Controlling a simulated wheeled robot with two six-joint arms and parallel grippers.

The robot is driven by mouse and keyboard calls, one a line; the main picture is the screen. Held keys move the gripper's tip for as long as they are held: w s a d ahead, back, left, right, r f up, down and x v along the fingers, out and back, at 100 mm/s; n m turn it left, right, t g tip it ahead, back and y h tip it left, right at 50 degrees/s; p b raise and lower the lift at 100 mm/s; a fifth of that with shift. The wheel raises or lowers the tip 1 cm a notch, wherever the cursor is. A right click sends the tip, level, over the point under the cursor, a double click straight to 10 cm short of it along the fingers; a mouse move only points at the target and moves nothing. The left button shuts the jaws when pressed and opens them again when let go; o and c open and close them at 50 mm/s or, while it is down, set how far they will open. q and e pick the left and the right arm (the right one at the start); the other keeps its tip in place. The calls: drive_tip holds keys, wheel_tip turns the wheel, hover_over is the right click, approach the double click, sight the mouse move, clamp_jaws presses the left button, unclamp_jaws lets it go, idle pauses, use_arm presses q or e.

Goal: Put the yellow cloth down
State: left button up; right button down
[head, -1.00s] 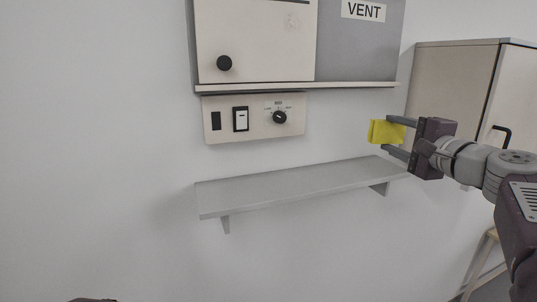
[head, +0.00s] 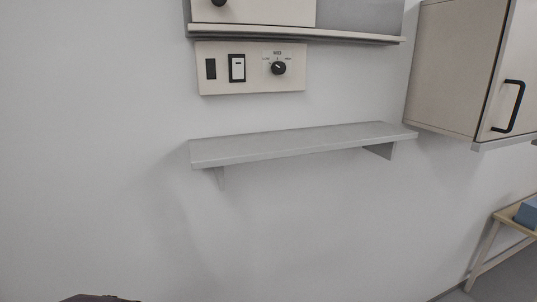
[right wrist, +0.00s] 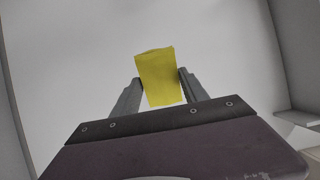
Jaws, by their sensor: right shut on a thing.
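The yellow cloth (right wrist: 158,76) shows in the right wrist view, between the two fingers of my right gripper (right wrist: 160,90). The gripper is shut on it, and the cloth sticks out past the fingertips. A pale plain surface lies behind it. In the head view neither the cloth nor my right gripper shows. My left gripper is in neither view.
A bare grey wall shelf (head: 300,145) sits below a control panel (head: 251,68) with a switch and a knob. A cabinet (head: 465,70) with a black handle hangs at the right. A small table (head: 507,222) with a blue thing (head: 526,213) stands at the lower right.

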drive_tip(key=s+a+f+n+g+y, duration=0.1)
drive_tip(key=s+a+g, duration=0.1)
drive_tip(key=s+a, duration=0.4)
drive_tip(key=a, duration=0.2)
drive_tip(key=shift+s+a+n+y, duration=0.15)
drive_tip(key=shift+a+n+y, duration=0.15)
drive_tip(key=shift+a, duration=0.1)
drive_tip(key=shift+f+b, duration=0.1)
drive_tip(key=shift+b, duration=0.2)
